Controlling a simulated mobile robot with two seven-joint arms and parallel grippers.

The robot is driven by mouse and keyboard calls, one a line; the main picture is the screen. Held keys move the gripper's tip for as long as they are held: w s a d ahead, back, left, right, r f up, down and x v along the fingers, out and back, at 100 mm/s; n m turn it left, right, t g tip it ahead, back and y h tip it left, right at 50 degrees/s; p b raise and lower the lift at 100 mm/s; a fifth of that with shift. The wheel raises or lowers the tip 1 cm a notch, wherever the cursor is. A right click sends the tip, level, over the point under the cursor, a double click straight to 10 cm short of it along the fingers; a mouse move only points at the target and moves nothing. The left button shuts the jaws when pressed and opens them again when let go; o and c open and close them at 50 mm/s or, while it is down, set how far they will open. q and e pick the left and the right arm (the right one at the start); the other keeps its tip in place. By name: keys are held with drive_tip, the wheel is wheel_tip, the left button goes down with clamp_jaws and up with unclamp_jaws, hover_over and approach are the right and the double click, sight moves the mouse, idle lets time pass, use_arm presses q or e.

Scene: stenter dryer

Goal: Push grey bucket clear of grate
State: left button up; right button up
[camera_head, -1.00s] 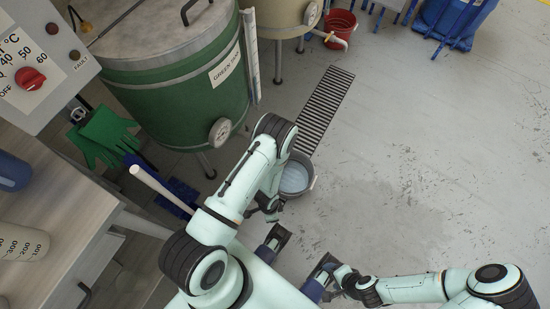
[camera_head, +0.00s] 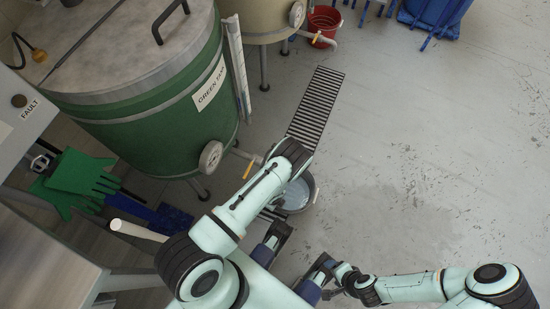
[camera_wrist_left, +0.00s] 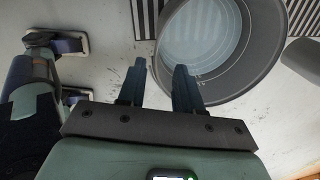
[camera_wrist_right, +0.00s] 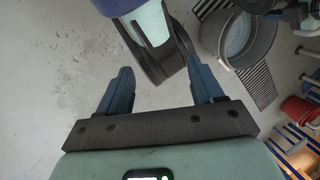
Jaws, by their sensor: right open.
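The grey bucket (camera_head: 299,195) stands upright on the floor at the dark slotted grate (camera_head: 318,103), partly hidden behind my left arm in the head view. Grate bars show on both sides of it, so it stands over part of the grate. The left wrist view shows the bucket (camera_wrist_left: 262,62) with pale liquid inside, just beyond my left gripper (camera_wrist_left: 161,72), which is open and empty. Its right finger appears at the bucket's near rim; contact is unclear. My right gripper (camera_wrist_right: 163,78) is open and empty; the bucket (camera_wrist_right: 257,48) and grate (camera_wrist_right: 257,84) are at that view's upper right.
The green vat (camera_head: 165,125) with its valve (camera_head: 211,155) is left of the grate. A red bucket (camera_head: 325,24) is at the back. Green gloves (camera_head: 80,180) and a white-handled blue tool (camera_head: 172,220) are at left. The floor right of the bucket is clear.

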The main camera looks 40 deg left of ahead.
use_arm(q)
drive_tip(key=shift+f, duration=0.1)
use_arm(e)
drive_tip(key=shift+d, duration=0.1)
use_arm(q)
drive_tip(key=f+b, duration=0.1)
drive_tip(key=f, duration=0.3)
drive_tip(key=f+b, duration=0.2)
drive_tip(key=f, duration=0.2)
drive_tip(key=w+f+b, duration=0.1)
drive_tip(key=f, duration=0.3)
drive_tip(key=shift+w+b, duration=0.1)
drive_tip(key=shift+b, duration=0.25)
drive_tip(key=shift+w+f, duration=0.1)
drive_tip(key=shift+f, duration=0.45)
use_arm(e)
drive_tip(key=w+d+f+t+h, duration=0.1)
drive_tip(key=w+d+f+t, duration=0.1)
drive_tip(key=w+f, duration=0.3)
drive_tip(key=shift+w+d+f+m+t, duration=0.35)
drive_tip(key=shift+w+d, duration=0.5)
drive_tip(key=shift+w, duration=0.55)
use_arm(q)
clamp_jaws()
